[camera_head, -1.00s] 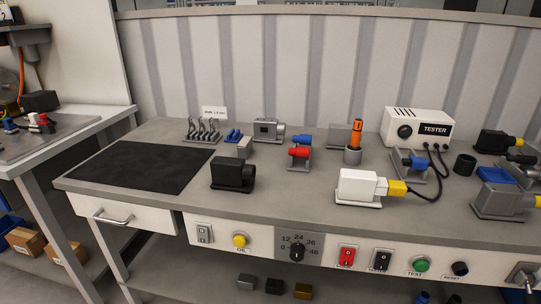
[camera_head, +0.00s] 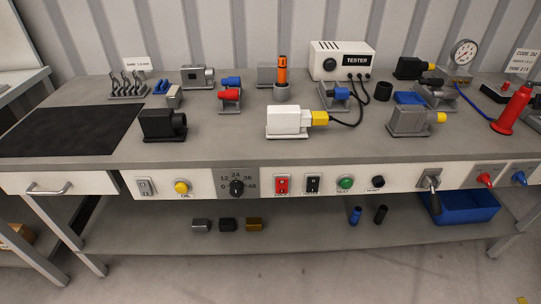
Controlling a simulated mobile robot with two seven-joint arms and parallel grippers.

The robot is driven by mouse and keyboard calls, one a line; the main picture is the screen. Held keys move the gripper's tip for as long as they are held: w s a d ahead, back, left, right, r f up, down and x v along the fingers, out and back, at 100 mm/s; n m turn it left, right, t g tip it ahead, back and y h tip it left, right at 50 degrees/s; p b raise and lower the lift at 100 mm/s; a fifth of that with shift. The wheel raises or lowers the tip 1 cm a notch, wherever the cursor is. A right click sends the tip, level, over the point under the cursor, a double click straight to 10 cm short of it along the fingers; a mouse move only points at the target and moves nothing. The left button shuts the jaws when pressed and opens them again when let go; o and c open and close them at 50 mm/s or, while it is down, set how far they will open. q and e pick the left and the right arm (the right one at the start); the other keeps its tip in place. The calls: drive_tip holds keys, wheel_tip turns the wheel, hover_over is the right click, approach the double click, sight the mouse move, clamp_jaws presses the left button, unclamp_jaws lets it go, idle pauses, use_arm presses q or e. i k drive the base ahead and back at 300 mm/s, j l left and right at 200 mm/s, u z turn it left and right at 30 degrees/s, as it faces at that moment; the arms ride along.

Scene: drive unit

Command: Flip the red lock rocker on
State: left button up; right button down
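The red lock rocker (camera_head: 282,185) is a small red switch on a light plate in the front panel of the workbench. It sits between the voltage dial (camera_head: 237,187) and a black rocker (camera_head: 313,185). Its markings are too small to tell which side is pressed. Neither of my grippers shows in the head view.
A yellow oil button (camera_head: 181,188) and a green test button (camera_head: 345,183) share the panel. A drawer handle (camera_head: 49,189) and a lever (camera_head: 430,183) stick out in front. The workbench top (camera_head: 230,150) is clear along its front edge. A blue bin (camera_head: 463,207) sits below.

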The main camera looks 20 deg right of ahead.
sight(282, 184)
drive_tip(key=k+l, duration=0.35)
drive_tip(key=l, duration=0.15)
drive_tip(key=k+l, duration=0.4)
drive_tip(key=l, duration=0.15)
drive_tip(key=u, duration=0.05)
